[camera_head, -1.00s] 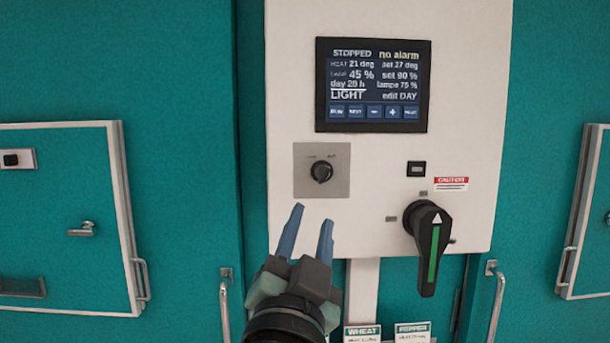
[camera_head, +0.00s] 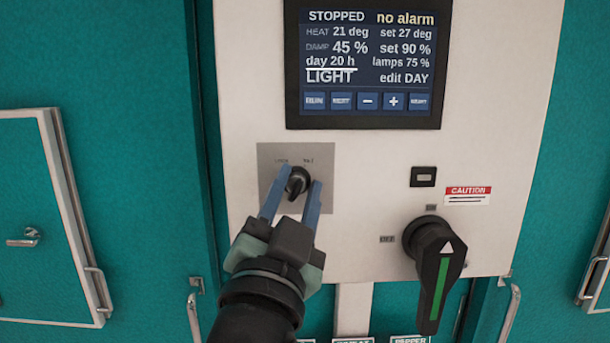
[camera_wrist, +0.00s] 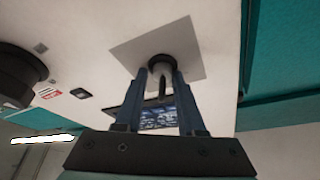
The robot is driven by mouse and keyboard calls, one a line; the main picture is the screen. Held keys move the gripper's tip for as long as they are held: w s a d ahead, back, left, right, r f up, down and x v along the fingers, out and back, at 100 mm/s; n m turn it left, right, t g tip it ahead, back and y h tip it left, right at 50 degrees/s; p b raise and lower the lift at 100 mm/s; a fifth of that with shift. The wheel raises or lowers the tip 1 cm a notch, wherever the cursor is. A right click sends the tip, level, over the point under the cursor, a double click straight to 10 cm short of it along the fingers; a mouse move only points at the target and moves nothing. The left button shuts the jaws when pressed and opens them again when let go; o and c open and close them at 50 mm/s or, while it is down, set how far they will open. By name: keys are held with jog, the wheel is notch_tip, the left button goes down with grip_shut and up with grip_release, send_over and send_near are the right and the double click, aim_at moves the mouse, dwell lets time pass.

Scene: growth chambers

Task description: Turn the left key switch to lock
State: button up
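The key switch (camera_head: 298,181) is a small black knob on a grey square plate (camera_head: 322,158) on the white control panel. Two small labels above it are too blurred to read surely. My gripper (camera_head: 298,174) has its two blue fingers apart, one on each side of the knob. In the wrist view the knob (camera_wrist: 160,84) shows between the fingertips (camera_wrist: 161,76). I cannot tell whether the fingers touch it.
A screen (camera_head: 365,62) reading STOPPED and LIGHT is above the plate. A large black rotary handle (camera_head: 437,275) with a green stripe sticks out at lower right, beside a small black button or socket (camera_head: 423,177). Teal chamber doors flank the panel.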

jog(key=shift+s, duration=0.3)
jog(key=shift+s+a+r, duration=0.1)
jog(key=shift+c, duration=0.7)
grip_shut()
jog(key=shift+n+y, duration=0.4)
jog(key=shift+n, duration=0.1)
jog(key=n+y, duration=0.2)
jog(key=n, duration=0.2)
jog(key=n+t+y, duration=0.1)
jog(key=n, duration=0.3)
jog(key=shift+y, duration=0.4)
jog(key=n+y+b, duration=0.2)
jog(key=n, duration=0.3)
jog(key=shift+y, duration=0.4)
jog(key=shift+r+n+g+y+b, duration=0.1)
jog(key=shift+n+g+y+b, duration=0.45)
jog(key=shift+n+b, duration=0.85)
jog(key=shift+n+y, duration=0.35)
jog(key=shift+n, duration=0.15)
